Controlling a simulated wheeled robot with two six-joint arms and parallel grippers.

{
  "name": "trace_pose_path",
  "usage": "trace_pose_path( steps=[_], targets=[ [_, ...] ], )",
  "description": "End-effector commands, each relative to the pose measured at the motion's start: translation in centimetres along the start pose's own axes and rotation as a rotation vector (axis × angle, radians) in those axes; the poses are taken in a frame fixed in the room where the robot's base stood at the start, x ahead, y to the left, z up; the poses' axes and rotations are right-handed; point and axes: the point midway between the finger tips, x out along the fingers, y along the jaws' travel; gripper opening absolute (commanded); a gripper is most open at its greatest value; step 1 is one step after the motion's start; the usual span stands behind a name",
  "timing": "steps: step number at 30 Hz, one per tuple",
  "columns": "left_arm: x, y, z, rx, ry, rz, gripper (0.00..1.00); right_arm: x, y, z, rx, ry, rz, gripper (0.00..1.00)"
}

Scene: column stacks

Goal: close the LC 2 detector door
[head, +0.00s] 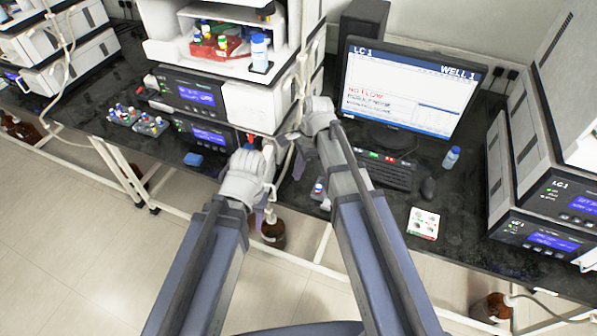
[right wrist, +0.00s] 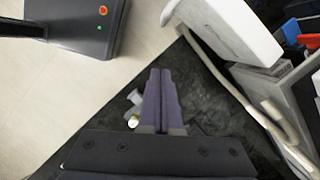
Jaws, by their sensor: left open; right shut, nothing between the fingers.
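The middle instrument stack stands behind my grippers in the head view; I cannot read an LC 2 label on it. Its module with a blue display has a plain white front panel (head: 258,106), which I take for the detector door. A white panel (right wrist: 232,28) with a rounded edge also shows in the right wrist view; I cannot tell how far it stands open. My right gripper (right wrist: 162,75) is shut and empty over the dark bench, left of that panel and apart from it. My left gripper (head: 262,212) is open, low at the bench's front edge, its fingers partly hidden.
Pale tubing (right wrist: 215,72) runs beside the panel. A monitor (head: 408,85), keyboard (head: 385,172) and mouse (head: 428,188) stand to the right. A brown bottle (head: 273,233) is below the bench.

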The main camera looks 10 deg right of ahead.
Motion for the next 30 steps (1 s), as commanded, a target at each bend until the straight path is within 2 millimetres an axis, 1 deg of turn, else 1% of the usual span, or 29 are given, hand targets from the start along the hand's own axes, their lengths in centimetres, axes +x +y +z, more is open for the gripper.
trace_pose_path(
  steps=[1,6,11,12,13,18,24,30],
  targets=[
    [1.6,0.1,-0.1,0.0,0.0,0.0,0.41,1.6,0.0,-0.1,-0.001,0.0,0.0,0.0],
    [3.9,0.4,-0.2,0.0,0.0,0.0,0.41,4.0,0.0,-0.1,-0.002,0.0,0.0,0.0],
    [5.8,0.6,-0.3,0.0,0.0,0.0,0.41,6.0,0.0,-0.1,-0.001,0.0,0.0,0.0],
    [5.2,0.5,-0.3,0.0,0.0,0.0,0.41,5.5,0.1,0.8,-0.004,0.0,0.001,0.0],
    [5.0,0.5,-0.3,0.0,0.0,0.0,0.41,5.6,0.1,1.3,-0.005,0.0,0.001,0.0],
    [5.0,0.5,-0.3,0.0,0.0,0.0,0.41,6.0,0.0,3.1,-0.004,0.0,0.0,0.0],
    [5.0,0.5,-0.3,0.0,0.0,0.0,0.41,6.2,0.0,3.9,-0.001,0.0,-0.001,0.0],
    [5.0,0.5,-0.3,0.0,0.0,0.0,0.41,6.2,0.0,3.9,-0.001,0.0,0.0,0.0]
  ],
)
